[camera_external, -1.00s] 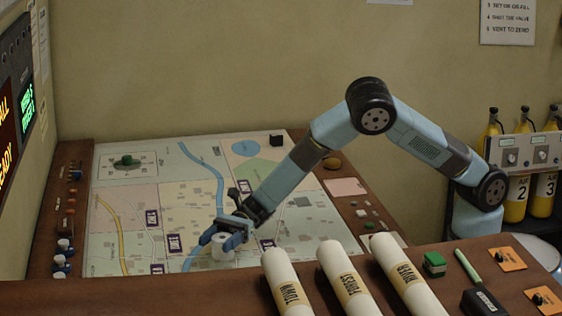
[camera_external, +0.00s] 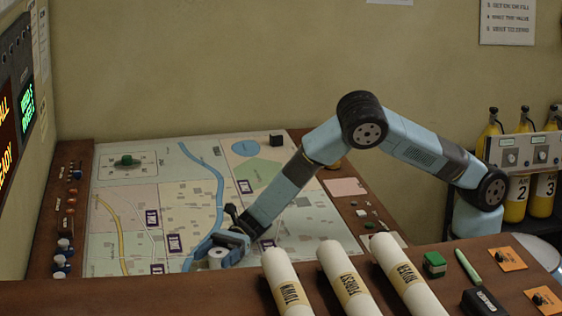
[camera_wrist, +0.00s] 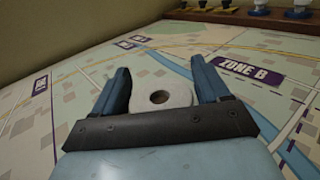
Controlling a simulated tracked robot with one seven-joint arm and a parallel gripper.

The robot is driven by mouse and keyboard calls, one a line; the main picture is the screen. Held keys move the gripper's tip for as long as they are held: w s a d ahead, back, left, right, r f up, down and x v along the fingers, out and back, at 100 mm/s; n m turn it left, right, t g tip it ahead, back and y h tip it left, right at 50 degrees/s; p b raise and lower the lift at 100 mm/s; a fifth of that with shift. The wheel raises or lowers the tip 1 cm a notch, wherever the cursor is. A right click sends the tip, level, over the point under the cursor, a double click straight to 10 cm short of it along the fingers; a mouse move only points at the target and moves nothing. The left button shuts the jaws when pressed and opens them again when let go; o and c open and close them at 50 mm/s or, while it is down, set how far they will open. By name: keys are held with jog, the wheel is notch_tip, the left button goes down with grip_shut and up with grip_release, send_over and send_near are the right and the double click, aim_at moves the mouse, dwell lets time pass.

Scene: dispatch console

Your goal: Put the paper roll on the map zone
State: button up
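The paper roll (camera_external: 217,260) is a short white cylinder on or just above the near edge of the map, close to the blue river line. The wrist view shows it upright from above, with its round core hole (camera_wrist: 160,97). My gripper (camera_external: 220,250) points down around it. In the wrist view its two blue fingers (camera_wrist: 162,82) flank the roll closely on both sides and seem shut on it. The map (camera_external: 130,190) carries several purple zone labels; one reads ZONE B (camera_wrist: 247,69), to the right of the roll. The roll's underside is hidden.
Three large rolled maps, TOWN (camera_external: 284,280), FOREST (camera_external: 347,280) and RIVER (camera_external: 405,275), lie at the front edge, close right of my gripper. A green block (camera_external: 434,264) lies further right. Knobs (camera_external: 62,255) line the left rim. The map's left and middle are mostly clear.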

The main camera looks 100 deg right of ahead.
jog(key=shift+o, duration=1.1)
